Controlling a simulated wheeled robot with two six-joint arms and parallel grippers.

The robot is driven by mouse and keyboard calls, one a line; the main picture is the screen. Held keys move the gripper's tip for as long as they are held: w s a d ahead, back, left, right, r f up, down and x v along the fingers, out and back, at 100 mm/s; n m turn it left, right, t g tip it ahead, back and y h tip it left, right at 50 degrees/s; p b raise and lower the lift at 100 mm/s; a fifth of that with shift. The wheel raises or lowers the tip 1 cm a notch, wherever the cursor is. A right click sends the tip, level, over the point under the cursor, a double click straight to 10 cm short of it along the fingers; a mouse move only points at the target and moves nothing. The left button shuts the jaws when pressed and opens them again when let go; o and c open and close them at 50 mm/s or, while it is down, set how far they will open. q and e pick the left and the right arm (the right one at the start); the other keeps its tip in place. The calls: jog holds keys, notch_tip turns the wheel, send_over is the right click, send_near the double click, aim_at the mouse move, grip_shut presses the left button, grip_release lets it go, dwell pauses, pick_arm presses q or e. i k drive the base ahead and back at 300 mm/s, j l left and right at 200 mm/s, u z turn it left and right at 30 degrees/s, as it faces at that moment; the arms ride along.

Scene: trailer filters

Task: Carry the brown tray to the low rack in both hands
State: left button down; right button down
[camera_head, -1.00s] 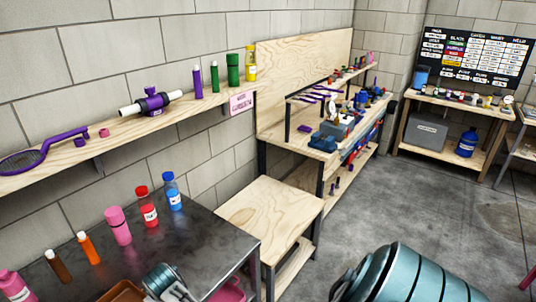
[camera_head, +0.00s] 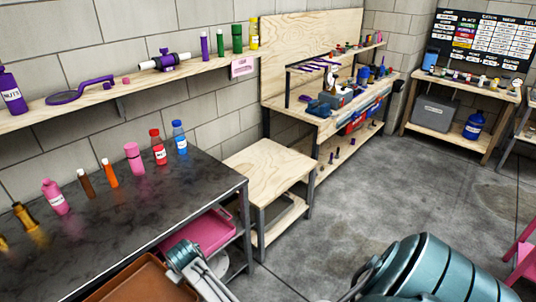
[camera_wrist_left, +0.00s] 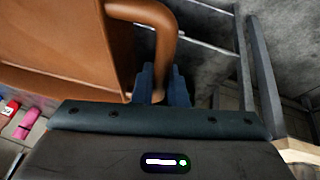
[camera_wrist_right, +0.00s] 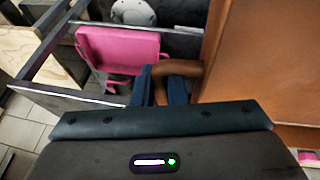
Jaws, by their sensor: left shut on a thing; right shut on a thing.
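The brown tray (camera_head: 125,283) shows in part at the bottom of the head view, in front of the dark metal table. Its brown wall fills the upper left of the left wrist view (camera_wrist_left: 60,45) and the right side of the right wrist view (camera_wrist_right: 265,65). My left gripper (camera_wrist_left: 163,88) is shut on one tray handle (camera_wrist_left: 155,15). My right gripper (camera_wrist_right: 166,88) is shut on the other handle (camera_wrist_right: 180,68); it also shows beside the tray in the head view (camera_head: 182,252). A low two-level wooden rack (camera_head: 268,165) stands beyond the table's right end.
The metal table (camera_head: 100,215) carries several bottles along its back. A pink tray (camera_head: 200,235) lies on its lower shelf. A wall shelf (camera_head: 100,98) runs above. A workbench (camera_head: 325,120) stands beyond the rack.

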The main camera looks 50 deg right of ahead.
aim_at(266, 164)
jog(key=i+l, duration=0.15)
jog(key=l, duration=0.2)
jog(key=i+l+z, duration=0.1)
jog(key=l, duration=0.3)
jog(key=i+l, duration=0.45)
jog(key=l, duration=0.25)
jog(key=i+l+z, duration=0.1)
jog(key=l, duration=0.25)
jog(key=i+l, duration=0.1)
jog(key=l, duration=0.3)
jog(key=i+l, duration=0.15)
jog(key=l, duration=0.25)
jog(key=i+l+z, duration=0.1)
jog(key=l, duration=0.3)
jog(key=i+l, duration=0.15)
jog(key=l, duration=0.25)
jog(key=i+l+z, duration=0.1)
jog(key=i+l, duration=0.3)
jog(key=l, duration=0.15)
jog(key=i+l+z, duration=0.1)
jog(key=i+l, duration=0.25)
jog(key=l, duration=0.2)
